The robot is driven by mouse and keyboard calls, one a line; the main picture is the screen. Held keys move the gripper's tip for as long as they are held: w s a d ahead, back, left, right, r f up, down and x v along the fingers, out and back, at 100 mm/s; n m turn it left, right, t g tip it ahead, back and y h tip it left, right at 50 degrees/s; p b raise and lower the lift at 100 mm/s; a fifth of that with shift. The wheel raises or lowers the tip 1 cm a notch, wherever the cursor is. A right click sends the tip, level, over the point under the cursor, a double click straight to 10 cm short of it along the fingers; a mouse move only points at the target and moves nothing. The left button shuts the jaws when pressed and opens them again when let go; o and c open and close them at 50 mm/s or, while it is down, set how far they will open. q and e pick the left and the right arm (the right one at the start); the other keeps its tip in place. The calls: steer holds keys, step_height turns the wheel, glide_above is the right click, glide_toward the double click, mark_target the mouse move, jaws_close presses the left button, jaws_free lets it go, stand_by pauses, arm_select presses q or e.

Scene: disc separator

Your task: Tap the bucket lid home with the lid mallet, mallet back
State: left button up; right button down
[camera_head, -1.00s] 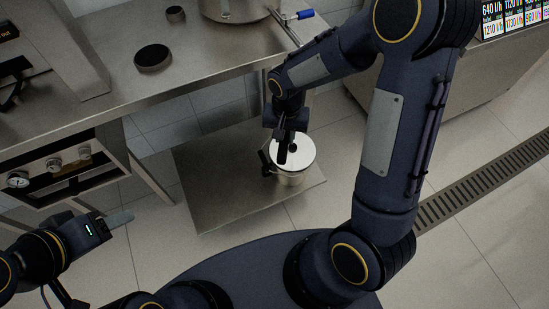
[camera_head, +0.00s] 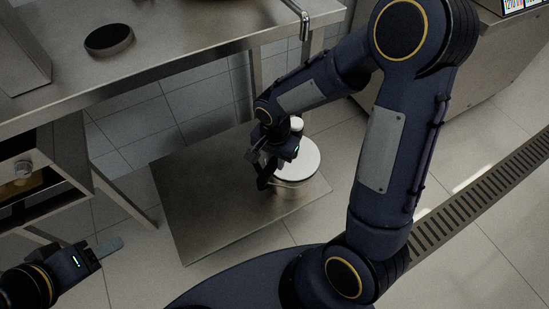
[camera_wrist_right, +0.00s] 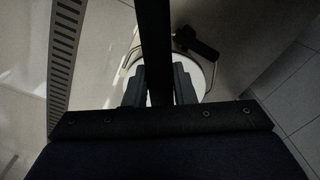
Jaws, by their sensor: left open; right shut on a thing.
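The bucket (camera_head: 291,187) stands upright on the low metal shelf, its white lid (camera_head: 302,161) on top. Whether the lid is fully seated cannot be told. My right gripper (camera_head: 262,160) is beside and over the lid's left part. In the right wrist view its fingers (camera_wrist_right: 160,85) are shut on a dark bar, the mallet's handle (camera_wrist_right: 155,40), with the white lid (camera_wrist_right: 204,75) beyond. The mallet's head is not clearly seen; a small pale round thing (camera_head: 296,123) behind the right gripper may be it. My left gripper (camera_head: 108,247) is open and empty at lower left.
The low metal shelf (camera_head: 200,215) is bare left of the bucket. A steel worktable (camera_head: 170,65) overhangs behind, with a dark round disc (camera_head: 108,40) on it. The bucket's wire handle has a black grip (camera_wrist_right: 197,42). A floor drain (camera_head: 480,200) runs at right.

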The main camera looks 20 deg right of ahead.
steer(key=shift+f+b, duration=0.1)
steer(key=shift+b, duration=0.2)
step_height(320, 180, down, 4)
steer(key=b, duration=0.4)
steer(key=shift+f, duration=0.15)
step_height(320, 180, up, 3)
steer(key=p, duration=0.2)
steer(key=shift+r+p, duration=0.2)
steer(key=shift+p, duration=0.15)
steer(key=shift+f, duration=0.15)
